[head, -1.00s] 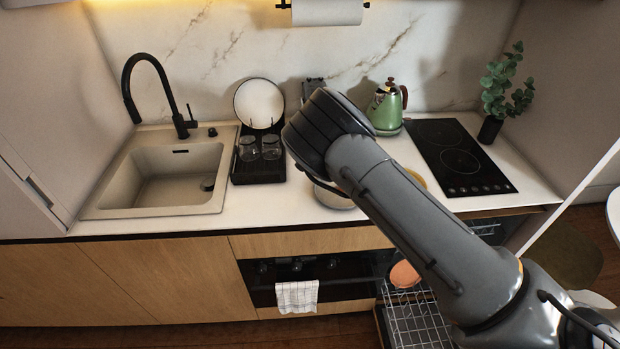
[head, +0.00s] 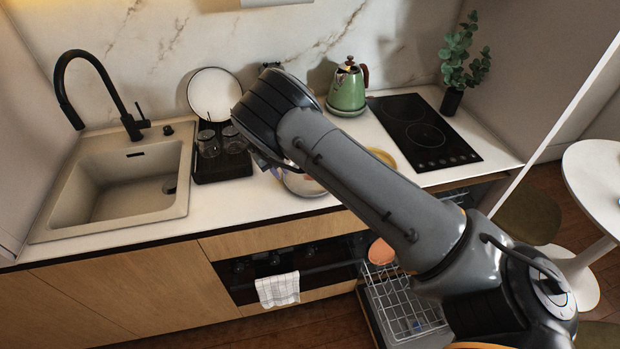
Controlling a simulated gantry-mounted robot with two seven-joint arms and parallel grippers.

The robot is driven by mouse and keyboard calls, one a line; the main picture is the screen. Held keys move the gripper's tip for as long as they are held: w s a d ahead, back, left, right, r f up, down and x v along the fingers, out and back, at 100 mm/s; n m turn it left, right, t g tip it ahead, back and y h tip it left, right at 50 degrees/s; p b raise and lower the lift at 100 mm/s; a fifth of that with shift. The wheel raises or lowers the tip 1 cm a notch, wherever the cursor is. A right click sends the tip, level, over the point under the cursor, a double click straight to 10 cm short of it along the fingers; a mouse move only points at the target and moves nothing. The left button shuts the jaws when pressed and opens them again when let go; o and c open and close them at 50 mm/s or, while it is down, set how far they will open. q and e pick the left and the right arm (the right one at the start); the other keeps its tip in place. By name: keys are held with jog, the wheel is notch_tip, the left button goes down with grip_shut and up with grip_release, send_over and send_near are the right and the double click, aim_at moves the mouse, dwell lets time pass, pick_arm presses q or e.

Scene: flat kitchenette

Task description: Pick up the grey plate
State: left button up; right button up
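A round pale plate (head: 213,92) with a thin dark rim stands upright at the back of the black dish rack (head: 222,169), right of the sink. It looks white to light grey, and I see no other plainly grey plate. My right arm crosses the middle of the view, its wrist just right of the rack. Only a small part of my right gripper (head: 268,165) seems to show below the wrist; its fingers are hidden. My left gripper is out of view.
Upturned glasses (head: 232,140) stand in the rack. A shiny bowl (head: 303,185) and a yellow plate (head: 382,157) are partly behind my arm. A green kettle (head: 347,90) stands behind. An open dishwasher rack (head: 405,312) holds an orange dish (head: 381,251).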

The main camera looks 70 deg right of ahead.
aim_at(284, 180)
jog(key=x, duration=0.4)
jog(key=shift+f, duration=0.15)
jog(key=shift+d, duration=0.1)
grip_shut()
